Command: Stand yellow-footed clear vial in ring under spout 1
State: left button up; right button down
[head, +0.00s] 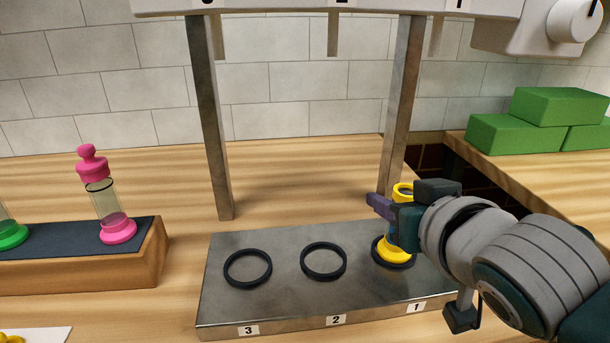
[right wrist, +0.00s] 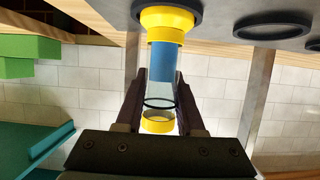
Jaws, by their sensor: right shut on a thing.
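The yellow-footed clear vial (head: 390,252) stands upright at the ring (head: 405,266) marked 1, on the metal plate (head: 290,296). Its yellow foot overlaps the dark ring in both views; whether it rests fully on the plate is hard to tell. My right gripper (head: 385,208) is shut on the vial's clear body and hides much of it in the head view. In the right wrist view, which is upside down, the vial (right wrist: 165,22) shows its yellow foot at the ring, a blue part inside and a yellow rim, between my right fingers (right wrist: 160,100). My left gripper is not in view.
Rings 2 (head: 324,261) and 3 (head: 247,267) are empty. Two metal posts (head: 208,120) carry the spout bar (head: 330,8) above. A wooden rack (head: 150,262) at left holds a pink-footed vial (head: 112,210) with a pink stopper. Green blocks (head: 555,105) lie at back right.

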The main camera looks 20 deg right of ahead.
jog(key=shift+w+f, duration=0.1)
jog(key=c, duration=0.5)
grip_release()
jog(key=p+v, duration=0.1)
jog(key=v, duration=1.1)
jog(key=s+a+f+n+g+y, duration=0.1)
jog(key=s+f+g, duration=0.1)
jog(key=s+g, duration=0.1)
jog(key=s+a+f+n+g+y, duration=0.1)
jog(key=s+f+n+g, duration=0.1)
jog(key=s, duration=0.3)
jog(key=s+a+f+n+g+y, duration=0.1)
jog(key=s+a+f+g, duration=0.1)
jog(key=s+f+g, duration=0.1)
jog(key=shift+s+f+n+g, duration=0.3)
jog(key=shift+s+g, duration=0.4)
jog(key=shift+s, duration=0.15)
